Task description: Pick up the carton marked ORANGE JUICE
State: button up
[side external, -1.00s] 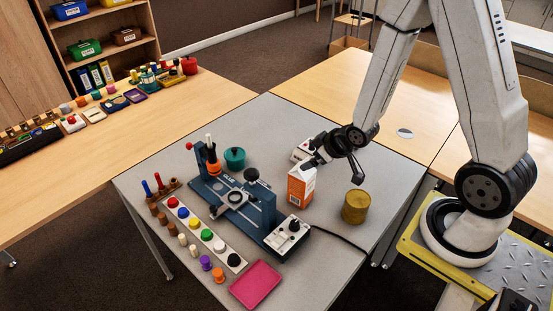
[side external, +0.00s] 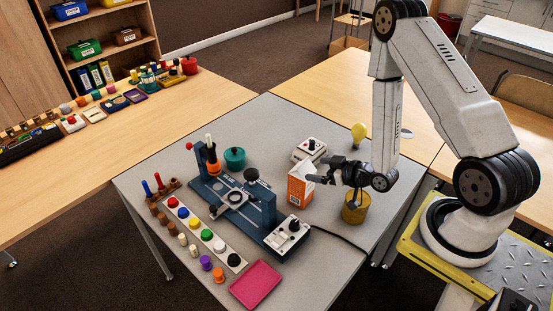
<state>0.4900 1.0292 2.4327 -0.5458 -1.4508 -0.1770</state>
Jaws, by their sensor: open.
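The orange and white carton (side external: 299,188) stands upright on the grey table, right of the blue machine; its lettering is too small to read. My gripper (side external: 320,172) is open and lies nearly level, pointing left, with its fingers at the carton's right side near the upper part. I cannot tell whether a finger touches the carton or is only in front of or behind it. Nothing shows held in the jaws.
A mustard-coloured tin (side external: 356,211) stands below my gripper, partly covered by it. A white box with a knob (side external: 309,150) and a yellow bulb (side external: 359,133) are behind. The blue machine (side external: 262,222) stands left, a pink tray (side external: 255,284) in front. A black cable (side external: 340,238) crosses the table.

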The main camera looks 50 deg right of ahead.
aim_at(304, 166)
jog(key=shift+x, duration=3.95)
jog(key=c, duration=1.3)
jog(key=shift+o, duration=0.2)
jog(key=shift+r, duration=0.2)
notch_tip(304, 166, up, 10)
jog(key=shift+f, duration=0.2)
